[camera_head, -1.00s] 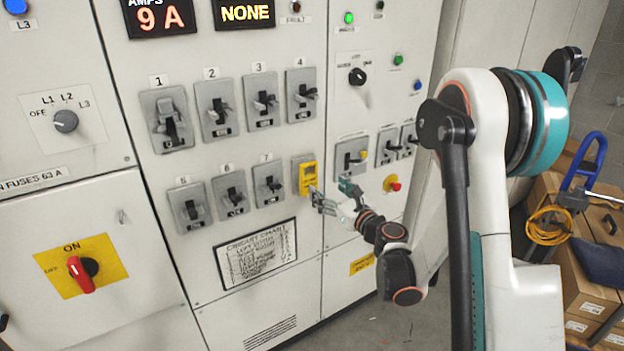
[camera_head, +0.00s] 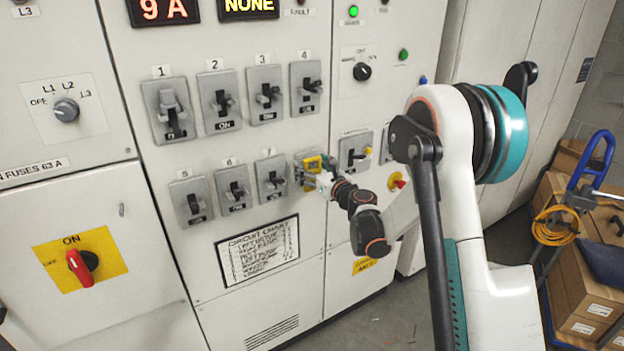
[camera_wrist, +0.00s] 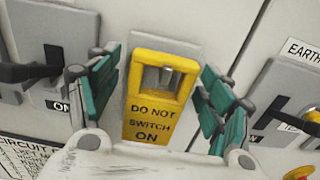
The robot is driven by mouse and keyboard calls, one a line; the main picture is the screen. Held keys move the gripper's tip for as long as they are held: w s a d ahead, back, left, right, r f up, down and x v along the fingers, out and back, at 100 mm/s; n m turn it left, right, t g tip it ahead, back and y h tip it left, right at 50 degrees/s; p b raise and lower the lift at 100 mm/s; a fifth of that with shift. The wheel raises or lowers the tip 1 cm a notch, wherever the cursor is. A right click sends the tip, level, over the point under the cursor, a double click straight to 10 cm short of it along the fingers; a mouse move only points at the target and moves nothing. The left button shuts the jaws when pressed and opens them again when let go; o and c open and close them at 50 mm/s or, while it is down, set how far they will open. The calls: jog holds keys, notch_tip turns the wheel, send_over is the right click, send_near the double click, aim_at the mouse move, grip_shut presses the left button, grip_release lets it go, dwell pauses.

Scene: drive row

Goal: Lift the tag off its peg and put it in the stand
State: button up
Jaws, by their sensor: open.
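The yellow tag (camera_wrist: 151,112), marked "DO NOT SWITCH ON", hangs upright on a grey plate on the cabinet front. A metal peg (camera_wrist: 152,78) shows through the window in its upper part. My gripper (camera_wrist: 160,98) is open, with one teal finger on each side of the tag and a gap visible on both sides. In the head view my gripper (camera_head: 316,172) is at the tag (camera_head: 312,163), which it partly covers. I cannot make out the stand in either view.
Breaker 7 (camera_head: 270,178) is close on the left of the tag, and another switch (camera_head: 355,154) is on the right. A circuit chart (camera_head: 258,254) is below. Cardboard boxes (camera_head: 580,290) and a blue-handled trolley (camera_head: 592,165) stand at the right. Some floor is clear.

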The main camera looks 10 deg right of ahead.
jog(key=c, duration=1.2)
jog(key=shift+o, duration=0.2)
jog(key=shift+r, duration=0.15)
jog(key=shift+r, duration=0.25)
jog(key=r+p+v, duration=0.2)
jog(key=p+v, duration=0.2)
jog(key=v, duration=1.4)
jog(key=shift+r, duration=0.3)
jog(key=b+v, duration=0.2)
jog(key=v, duration=0.5)
jog(key=shift+s+b, duration=0.25)
jog(key=shift+b, duration=0.1)
